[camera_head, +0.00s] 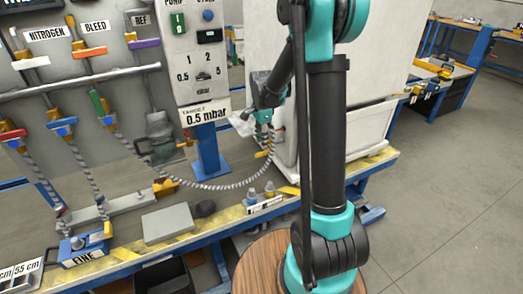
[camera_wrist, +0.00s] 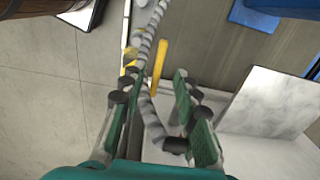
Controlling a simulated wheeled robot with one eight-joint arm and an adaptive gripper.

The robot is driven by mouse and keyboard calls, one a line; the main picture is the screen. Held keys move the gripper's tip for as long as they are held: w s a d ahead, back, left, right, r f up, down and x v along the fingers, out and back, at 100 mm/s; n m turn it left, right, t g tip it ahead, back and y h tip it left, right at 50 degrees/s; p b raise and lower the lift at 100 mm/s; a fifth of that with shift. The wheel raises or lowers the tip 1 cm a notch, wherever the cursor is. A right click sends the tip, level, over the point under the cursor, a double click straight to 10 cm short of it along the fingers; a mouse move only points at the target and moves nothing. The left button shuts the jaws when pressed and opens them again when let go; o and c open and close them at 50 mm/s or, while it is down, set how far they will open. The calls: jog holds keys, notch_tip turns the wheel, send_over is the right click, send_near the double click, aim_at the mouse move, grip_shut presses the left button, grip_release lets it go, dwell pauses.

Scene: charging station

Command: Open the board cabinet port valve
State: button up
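The board cabinet (camera_head: 372,125) is a large pale box on the bench, partly hidden behind my arm. A port with a yellow valve handle (camera_head: 262,154) sits at its left side, where a grey ribbed hose meets it. My gripper (camera_head: 264,132) is at this port. In the wrist view my gripper (camera_wrist: 152,82) is open, with green and black fingers on either side. The upright yellow handle (camera_wrist: 160,66) shows between and just beyond the fingertips, nearer the right finger. The hose (camera_wrist: 143,45) runs beside it. I cannot tell whether any finger touches the handle.
A grey panel (camera_head: 100,90) with several coloured valves and hoses stands at the left. A blue post (camera_head: 210,150) carries a control box. Small bottles (camera_head: 261,194) and a grey block (camera_head: 167,223) are on the bench. Floor at the right is clear.

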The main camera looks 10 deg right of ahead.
jog(key=shift+f, duration=2.7)
jog(key=shift+c, duration=0.5)
grip_shut()
